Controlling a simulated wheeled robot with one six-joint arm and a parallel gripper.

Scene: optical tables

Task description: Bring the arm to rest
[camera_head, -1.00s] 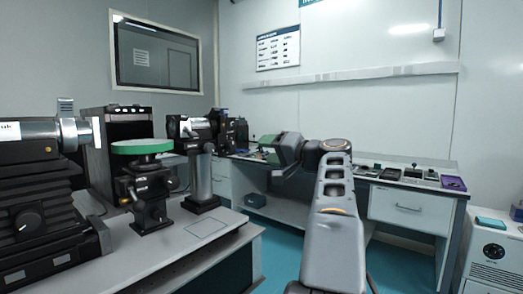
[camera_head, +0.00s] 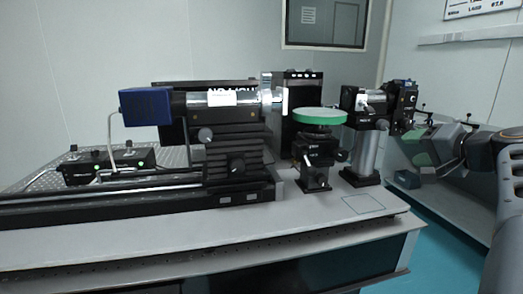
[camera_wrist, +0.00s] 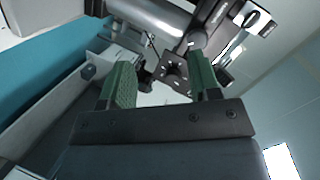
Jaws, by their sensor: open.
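My gripper (camera_wrist: 163,78) shows in the wrist view with its two green fingers spread apart and nothing between them. Beyond the fingertips is black and silver optical gear, at a distance I cannot tell. In the head view my gripper (camera_head: 440,146) is at the right edge, at the end of my bent grey arm. It hangs right of the optical table, beside the black camera-like device on a silver post (camera_head: 370,150). My arm is cut off by the right picture edge.
The optical table (camera_head: 300,240) carries a green round platform (camera_head: 320,116) on a black stage. A long silver tube (camera_head: 222,98) with a blue end box (camera_head: 145,106) lies on a black rail. A black control box (camera_head: 110,163) stands at the left. Teal floor is free at the right.

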